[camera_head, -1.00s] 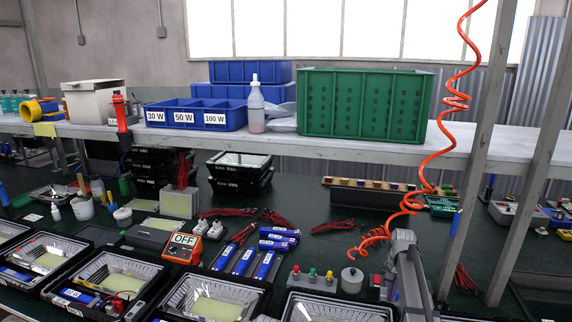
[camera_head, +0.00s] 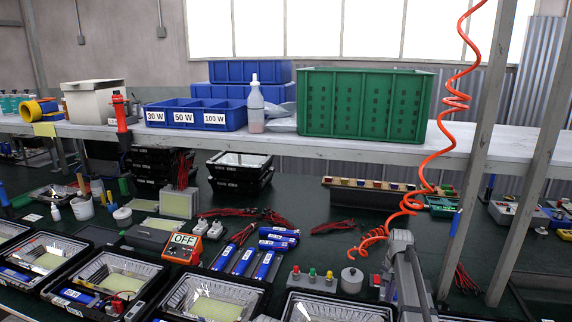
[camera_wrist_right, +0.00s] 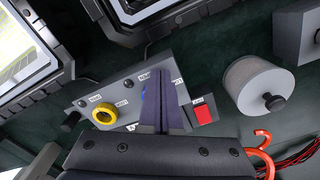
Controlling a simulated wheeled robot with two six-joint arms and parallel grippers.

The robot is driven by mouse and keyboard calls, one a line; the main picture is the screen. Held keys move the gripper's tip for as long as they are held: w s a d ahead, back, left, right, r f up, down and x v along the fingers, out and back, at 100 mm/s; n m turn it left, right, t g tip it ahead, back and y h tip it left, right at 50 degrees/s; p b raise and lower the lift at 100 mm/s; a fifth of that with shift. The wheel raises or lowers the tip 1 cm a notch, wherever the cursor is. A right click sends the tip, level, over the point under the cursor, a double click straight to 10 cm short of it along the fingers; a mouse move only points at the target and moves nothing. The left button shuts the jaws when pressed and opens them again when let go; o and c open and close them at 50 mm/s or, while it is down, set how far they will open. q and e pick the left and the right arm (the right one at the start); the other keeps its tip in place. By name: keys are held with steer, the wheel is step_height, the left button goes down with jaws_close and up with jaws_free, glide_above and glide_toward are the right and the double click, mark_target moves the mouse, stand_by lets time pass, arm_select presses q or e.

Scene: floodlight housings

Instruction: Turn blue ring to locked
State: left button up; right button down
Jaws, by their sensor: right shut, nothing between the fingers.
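In the head view my right arm covers most of the control box. My left gripper is out of view.
A grey cylinder (camera_head: 352,280) with a knob stands left of my right arm, beside a box with coloured buttons (camera_head: 312,280). Black trays (camera_head: 215,292) line the front. An orange coiled hose (camera_head: 408,203) hangs just behind the arm.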

step_height(320, 180, up, 6)
steer(key=p, duration=0.6)
steer(key=shift+r, duration=0.1)
steer(key=shift+s, duration=0.1)
steer(key=shift+a, duration=0.1)
steer(key=s+a+n, duration=0.3)
steer(key=s+a, duration=0.3)
steer(key=a, duration=0.1)
steer(key=s+a+n, duration=0.2)
steer(key=s+a, duration=0.5)
steer(key=a, duration=0.1)
steer(key=s+a+n, duration=0.3)
steer(key=s+a, duration=0.4)
steer(key=a, duration=0.1)
steer(key=shift+s+n+h, duration=0.2)
steer(key=shift+n+h, duration=0.1)
steer(key=shift+h, duration=0.1)
steer(key=s+a+n, duration=0.4)
steer(key=s+a, duration=0.1)
steer(key=s, duration=0.6)
